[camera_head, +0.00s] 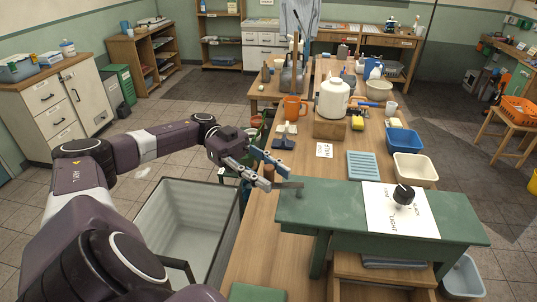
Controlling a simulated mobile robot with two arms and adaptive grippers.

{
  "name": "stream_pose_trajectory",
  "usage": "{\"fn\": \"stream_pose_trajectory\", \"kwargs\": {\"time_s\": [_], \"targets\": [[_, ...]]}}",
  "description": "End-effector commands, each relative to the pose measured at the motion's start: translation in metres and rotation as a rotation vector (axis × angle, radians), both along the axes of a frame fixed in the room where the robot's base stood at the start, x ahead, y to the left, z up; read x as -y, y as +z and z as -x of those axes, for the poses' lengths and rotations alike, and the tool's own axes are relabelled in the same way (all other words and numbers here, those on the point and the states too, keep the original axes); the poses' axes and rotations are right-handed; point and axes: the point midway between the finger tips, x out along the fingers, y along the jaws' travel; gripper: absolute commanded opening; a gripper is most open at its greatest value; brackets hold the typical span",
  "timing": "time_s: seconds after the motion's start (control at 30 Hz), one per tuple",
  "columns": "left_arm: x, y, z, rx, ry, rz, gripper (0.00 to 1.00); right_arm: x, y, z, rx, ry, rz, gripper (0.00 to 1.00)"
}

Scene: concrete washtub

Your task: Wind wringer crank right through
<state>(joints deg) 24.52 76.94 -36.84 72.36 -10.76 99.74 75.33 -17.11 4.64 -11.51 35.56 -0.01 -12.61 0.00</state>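A green bench-like stand (340,204) sits on the wooden worktable. A small dark metal piece (290,185) with a short peg lies at its left end; I cannot tell if this is the wringer crank. A black knob (403,193) stands on a white sheet (385,218) with lettering on the stand's top. My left gripper (279,179) is just left of the dark piece, its two fingers spread apart with nothing seen between them. One fingertip is close to the dark piece; I cannot tell if they touch. My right gripper is not in view.
A grey open washtub (186,218) stands on the floor below my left arm.

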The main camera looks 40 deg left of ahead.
Motion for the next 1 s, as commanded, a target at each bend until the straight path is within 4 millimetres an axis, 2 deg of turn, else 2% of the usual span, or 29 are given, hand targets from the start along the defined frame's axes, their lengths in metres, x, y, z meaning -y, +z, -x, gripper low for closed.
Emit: {"fn": "stream_pose_trajectory", "kwargs": {"time_s": [0.33, 0.73, 0.9, 1.0], "targets": [[-0.001, 0.009, 0.0, 0.004, 0.002, 0.0, 0.34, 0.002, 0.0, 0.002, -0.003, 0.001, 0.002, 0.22], [0.001, 0.08, -0.001, 0.005, 0.0, -0.001, 0.34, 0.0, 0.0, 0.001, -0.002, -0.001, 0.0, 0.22], [0.001, 0.097, -0.001, 0.002, 0.0, 0.0, 0.34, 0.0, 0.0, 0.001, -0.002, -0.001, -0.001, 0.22], [0.001, 0.101, -0.001, 0.001, -0.001, 0.0, 0.34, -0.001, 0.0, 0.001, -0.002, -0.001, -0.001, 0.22]]}}
